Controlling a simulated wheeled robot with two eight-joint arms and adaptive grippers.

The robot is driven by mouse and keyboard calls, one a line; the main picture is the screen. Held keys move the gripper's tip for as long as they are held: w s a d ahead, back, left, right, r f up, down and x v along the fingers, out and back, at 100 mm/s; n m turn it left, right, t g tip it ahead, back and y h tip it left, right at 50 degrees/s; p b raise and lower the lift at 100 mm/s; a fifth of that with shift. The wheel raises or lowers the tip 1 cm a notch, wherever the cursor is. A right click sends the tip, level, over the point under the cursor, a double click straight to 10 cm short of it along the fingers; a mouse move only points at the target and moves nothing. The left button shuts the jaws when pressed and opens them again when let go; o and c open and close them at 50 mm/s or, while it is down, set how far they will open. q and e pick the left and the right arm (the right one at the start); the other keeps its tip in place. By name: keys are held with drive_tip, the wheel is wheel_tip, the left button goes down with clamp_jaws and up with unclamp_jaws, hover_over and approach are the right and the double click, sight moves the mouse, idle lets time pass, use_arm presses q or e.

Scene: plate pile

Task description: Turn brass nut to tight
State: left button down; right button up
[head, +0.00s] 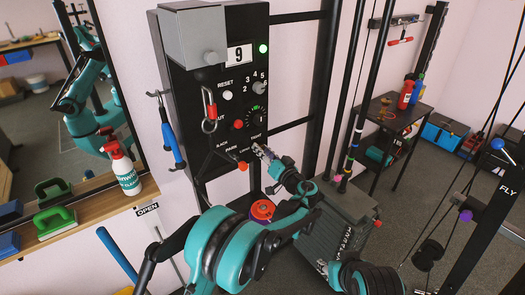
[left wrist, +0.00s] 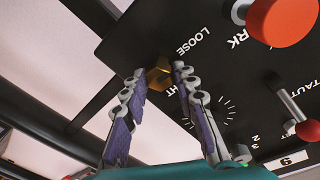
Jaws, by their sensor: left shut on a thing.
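The brass nut (left wrist: 156,80) sits on the black control panel (head: 200,95), between the LOOSE and TIGHT labels. My left gripper (head: 259,150) reaches up to the panel's lower right part and hides the nut in the head view. In the left wrist view, the fingertips of the left gripper (left wrist: 160,72) are closed around the nut, one on each side. Part of the nut shows between them. The exact turn of the nut is hard to read. My right gripper is in neither view.
A red-tipped lever (left wrist: 303,127) and a red knob (left wrist: 282,20) stick out from the panel near the gripper. A wooden shelf (head: 95,215) with a spray bottle (head: 124,170) is at left. Cables and black posts stand at right.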

use_arm(q)
drive_tip(key=shift+d+f+m+g+y+p, duration=0.15)
drive_tip(key=shift+m+g+p, duration=0.25)
drive_tip(key=shift+m, duration=3.65)
drive_tip(key=shift+r+m+g+y+p, duration=0.1)
drive_tip(key=shift+m+g+y+p, duration=0.25)
drive_tip(key=shift+m, duration=3.7)
drive_tip(key=c, duration=1.2)
unclamp_jaws()
drive_tip(key=v, duration=1.2)
